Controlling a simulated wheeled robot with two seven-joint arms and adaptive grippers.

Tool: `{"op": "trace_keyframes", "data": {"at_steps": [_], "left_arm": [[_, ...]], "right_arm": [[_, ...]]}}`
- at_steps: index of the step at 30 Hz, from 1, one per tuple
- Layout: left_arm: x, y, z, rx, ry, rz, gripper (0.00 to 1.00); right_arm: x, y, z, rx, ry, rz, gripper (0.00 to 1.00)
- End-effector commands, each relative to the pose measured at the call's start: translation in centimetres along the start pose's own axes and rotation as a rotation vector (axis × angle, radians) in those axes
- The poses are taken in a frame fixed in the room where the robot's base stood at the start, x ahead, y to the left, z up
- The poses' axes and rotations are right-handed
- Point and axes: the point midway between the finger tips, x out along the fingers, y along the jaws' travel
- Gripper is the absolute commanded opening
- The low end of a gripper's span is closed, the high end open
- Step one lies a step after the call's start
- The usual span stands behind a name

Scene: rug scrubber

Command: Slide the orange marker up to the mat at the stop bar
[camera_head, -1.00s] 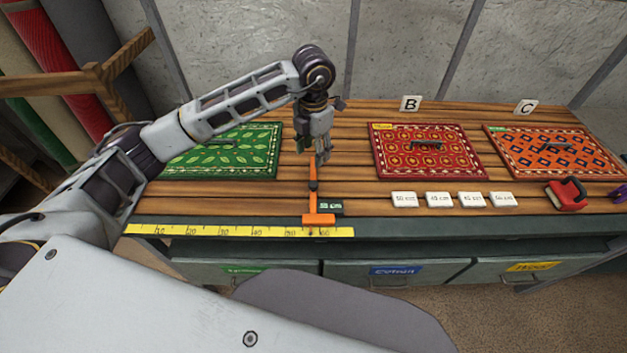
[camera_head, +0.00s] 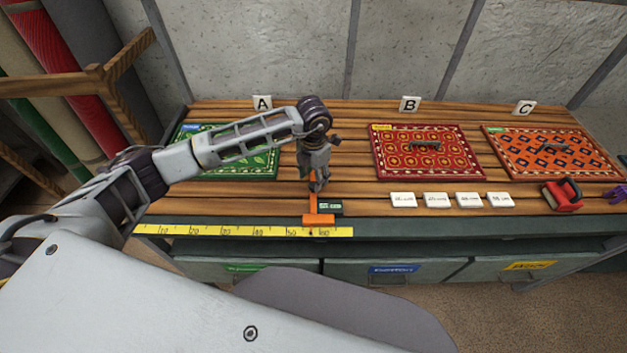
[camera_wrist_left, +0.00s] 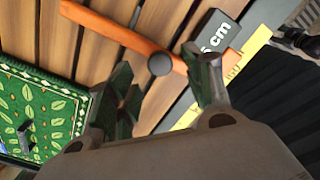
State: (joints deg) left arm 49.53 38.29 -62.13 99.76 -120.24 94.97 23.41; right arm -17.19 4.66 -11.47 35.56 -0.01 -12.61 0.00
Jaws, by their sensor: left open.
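The orange marker (camera_head: 318,219) sits across the yellow ruler (camera_head: 220,230) near its right end, its thin bar running back over the slats. In the left wrist view the marker (camera_wrist_left: 115,33) carries a dark round knob (camera_wrist_left: 159,64) and a black "cm" label (camera_wrist_left: 217,36). My left gripper (camera_head: 318,188) is open and low over the bar. In the left wrist view its fingers (camera_wrist_left: 160,75) are spread on either side near the knob; contact cannot be told. The green mat (camera_head: 240,163) lies left, partly behind my arm. I cannot make out a stop bar.
A red mat (camera_head: 429,151) and an orange mat (camera_head: 553,151) lie to the right on the slatted bench. Several white cards (camera_head: 436,200) and a red-handled tool (camera_head: 563,194) lie in front of them. Slats between the marker and green mat look clear.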

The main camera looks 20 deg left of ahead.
Motion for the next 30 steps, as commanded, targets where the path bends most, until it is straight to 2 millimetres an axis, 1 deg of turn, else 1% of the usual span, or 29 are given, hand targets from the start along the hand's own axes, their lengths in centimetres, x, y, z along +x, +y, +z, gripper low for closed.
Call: {"op": "trace_keyframes", "data": {"at_steps": [3, 9, 13, 21, 30], "left_arm": [[1.3, 0.0, 0.0, 0.000, 0.002, -0.001, 0.51], [2.8, 0.0, 0.0, -0.001, 0.000, 0.000, 0.51], [3.2, 0.0, 0.0, 0.000, 0.000, 0.000, 0.51], [3.3, 0.0, 0.0, 0.000, 0.000, 0.000, 0.51], [3.3, 0.0, 0.0, 0.000, 0.000, 0.000, 0.12]], "right_arm": [[-0.4, 0.1, 0.0, 0.000, 0.000, 0.000, 0.40], [-0.6, 0.1, -0.1, 0.000, 0.000, 0.000, 0.40], [-0.6, 0.0, -0.1, 0.000, 0.000, 0.000, 0.40], [-0.6, 0.0, 0.0, 0.000, 0.000, 0.000, 0.40], [-0.6, -0.1, -0.1, 0.001, 0.000, -0.002, 0.40]]}}
